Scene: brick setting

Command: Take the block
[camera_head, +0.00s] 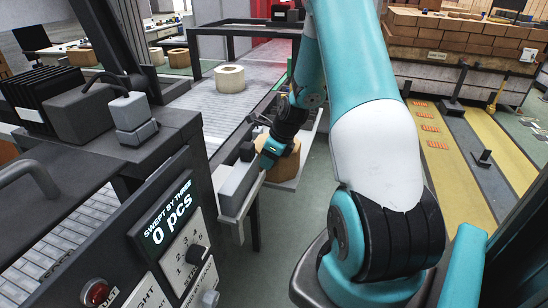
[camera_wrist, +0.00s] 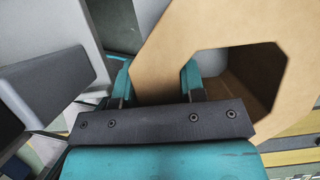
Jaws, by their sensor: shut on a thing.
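The block (camera_head: 287,167) is tan-brown, with an octagonal hole through it that shows in the wrist view (camera_wrist: 220,30). In the head view it is at the centre, beside the conveyor, partly hidden by my gripper (camera_head: 271,150). In the wrist view my gripper (camera_wrist: 156,80) is shut on the block's wall, one finger on the outer side and one inside the hole. Whether the block rests on the pale ledge under it or is just above it, I cannot tell.
Another, paler ring-shaped block (camera_head: 230,78) sits on the grey conveyor (camera_head: 228,103). A grey box-like housing (camera_head: 238,180) stands close left of the held block. A control panel (camera_head: 172,232) reading "0 pcs" is at the front left. Green floor (camera_head: 290,235) is clear below.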

